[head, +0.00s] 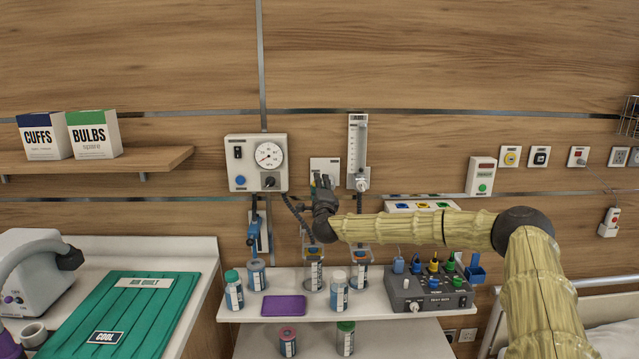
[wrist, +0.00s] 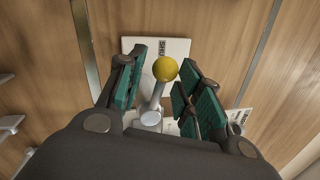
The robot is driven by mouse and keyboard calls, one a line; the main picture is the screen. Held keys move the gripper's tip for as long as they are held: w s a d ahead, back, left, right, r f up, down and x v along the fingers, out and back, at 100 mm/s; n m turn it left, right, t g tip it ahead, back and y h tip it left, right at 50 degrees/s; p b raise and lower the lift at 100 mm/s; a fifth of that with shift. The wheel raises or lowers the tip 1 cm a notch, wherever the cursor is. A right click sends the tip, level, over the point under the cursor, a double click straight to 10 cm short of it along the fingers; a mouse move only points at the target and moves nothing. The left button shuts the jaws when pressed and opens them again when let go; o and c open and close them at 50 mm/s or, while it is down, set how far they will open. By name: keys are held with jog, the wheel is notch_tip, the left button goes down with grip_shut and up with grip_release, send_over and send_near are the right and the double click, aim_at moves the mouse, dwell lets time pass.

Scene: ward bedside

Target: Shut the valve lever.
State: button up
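The valve lever (wrist: 158,93) has a silver shaft on a round silver pivot and a yellow ball knob (wrist: 165,69). It sits on a white wall plate (wrist: 184,48) with partly hidden dark lettering that begins "SHU". In the wrist view my gripper (wrist: 163,62) is open. Its green-padded fingers stand on either side of the lever, with visible gaps to the knob. In the head view my gripper (head: 322,183) is at the wall in front of the plate (head: 325,165) and hides the lever.
A gauge box (head: 257,162) is on the wall left of the plate, and a flow tube (head: 357,150) is close on its right. Below, a white shelf (head: 245,309) holds bottles, a purple pad (head: 284,306) and a grey control box (head: 430,290). Dark coiled hoses hang beside my gripper.

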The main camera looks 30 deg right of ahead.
jog(key=shift+w, duration=0.15)
grip_shut()
jog(key=shift+f+n+b, duration=0.15)
jog(key=shift+n+b, duration=0.15)
jog(key=shift+f+n+y+b, duration=0.25)
jog(key=shift+n+b, duration=0.15)
jog(key=shift+n, duration=0.35)
jog(key=shift+f+n+y+b, duration=0.15)
jog(key=shift+n+y+b, duration=0.2)
jog(key=shift+n, duration=0.4)
grip_release()
